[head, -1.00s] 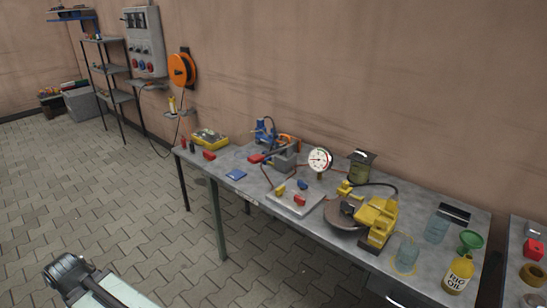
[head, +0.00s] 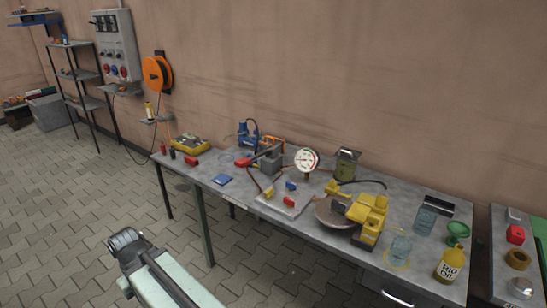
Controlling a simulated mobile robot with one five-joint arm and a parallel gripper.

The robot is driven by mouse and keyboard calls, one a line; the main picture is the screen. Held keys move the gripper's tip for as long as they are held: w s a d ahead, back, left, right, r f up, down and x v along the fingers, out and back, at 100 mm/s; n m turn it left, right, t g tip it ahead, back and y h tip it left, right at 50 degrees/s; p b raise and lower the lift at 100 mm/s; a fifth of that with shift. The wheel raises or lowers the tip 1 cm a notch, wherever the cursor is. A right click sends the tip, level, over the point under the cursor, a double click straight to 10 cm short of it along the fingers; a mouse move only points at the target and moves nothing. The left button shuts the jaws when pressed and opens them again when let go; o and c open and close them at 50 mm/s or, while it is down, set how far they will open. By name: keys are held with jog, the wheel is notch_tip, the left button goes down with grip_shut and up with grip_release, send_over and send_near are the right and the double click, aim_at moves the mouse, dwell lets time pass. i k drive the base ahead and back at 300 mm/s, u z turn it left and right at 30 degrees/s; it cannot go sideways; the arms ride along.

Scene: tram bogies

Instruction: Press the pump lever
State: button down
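A grey pump block (head: 270,161) stands on the workbench, left of the round white pressure gauge (head: 307,160). A dark lever with a red grip (head: 243,162) reaches left from the block, low over the bench top; it looks like the pump lever. A dark red hose leads from the block area towards a pale plate with small yellow, blue and red handles (head: 284,201). A pale green link of my arm with a dark joint shows at the lower left, well apart from the lever. My gripper's fingers do not show.
The grey workbench (head: 215,167) also bears a blue and orange device (head: 250,133), a yellow case (head: 188,145), a yellow machine (head: 368,215) with a disc, a green funnel (head: 458,231) and an oil bottle (head: 451,263). The paved floor before the bench's left end is clear.

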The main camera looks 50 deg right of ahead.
aim_at(242, 162)
jog(key=z, duration=0.3)
jog(key=i, duration=1)
